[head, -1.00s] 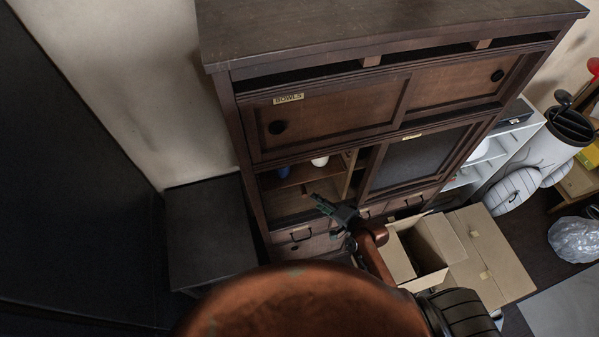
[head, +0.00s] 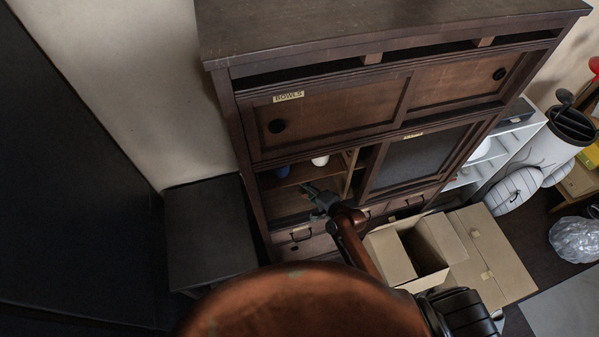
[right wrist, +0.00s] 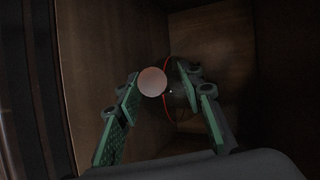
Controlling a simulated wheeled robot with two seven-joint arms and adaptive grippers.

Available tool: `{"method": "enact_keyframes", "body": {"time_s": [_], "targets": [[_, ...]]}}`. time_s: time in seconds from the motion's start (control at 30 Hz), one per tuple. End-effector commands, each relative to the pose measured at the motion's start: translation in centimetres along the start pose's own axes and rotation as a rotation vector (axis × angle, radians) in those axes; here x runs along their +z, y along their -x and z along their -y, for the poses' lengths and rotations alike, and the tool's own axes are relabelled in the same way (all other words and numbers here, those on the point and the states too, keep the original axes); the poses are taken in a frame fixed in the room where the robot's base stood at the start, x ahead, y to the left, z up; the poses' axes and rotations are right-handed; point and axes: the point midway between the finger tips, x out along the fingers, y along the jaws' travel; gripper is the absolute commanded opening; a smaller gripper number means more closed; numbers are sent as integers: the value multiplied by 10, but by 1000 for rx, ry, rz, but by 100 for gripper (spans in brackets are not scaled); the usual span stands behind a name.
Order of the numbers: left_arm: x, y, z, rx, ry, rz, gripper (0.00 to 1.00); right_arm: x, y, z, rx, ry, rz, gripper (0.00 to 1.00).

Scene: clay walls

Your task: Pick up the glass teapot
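In the right wrist view a thin red curved edge (right wrist: 166,104) with a small bright glint beside it shows inside a wooden compartment. It may belong to the glass teapot, but the see-through body cannot be made out. A pale round thing (right wrist: 152,81) lies just left of it, between the fingers in the picture. My right gripper (right wrist: 160,88) is open, its green-padded fingers apart with nothing visibly clamped. In the head view the right gripper (head: 309,190) is at the open lower left compartment of the cabinet (head: 340,115). My left gripper is not in view.
A white thing (head: 320,160) and a blue thing (head: 283,171) stand on the compartment's shelf. Wooden compartment walls (right wrist: 95,50) lie close around the right gripper. An open cardboard box (head: 450,240) stands below right. A dark low stand (head: 210,230) is left of the cabinet.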

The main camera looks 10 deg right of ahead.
Motion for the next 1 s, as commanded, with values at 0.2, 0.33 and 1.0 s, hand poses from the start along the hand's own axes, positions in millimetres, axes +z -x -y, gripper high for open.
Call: {"method": "enact_keyframes", "body": {"time_s": [0.2,0.33,1.0], "targets": [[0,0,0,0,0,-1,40,0,0,0,0,1,0,27],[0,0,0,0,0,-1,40,0,1,0,0,1,0,18],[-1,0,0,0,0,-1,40,-1,1,1,-2,2,-1,0]]}}
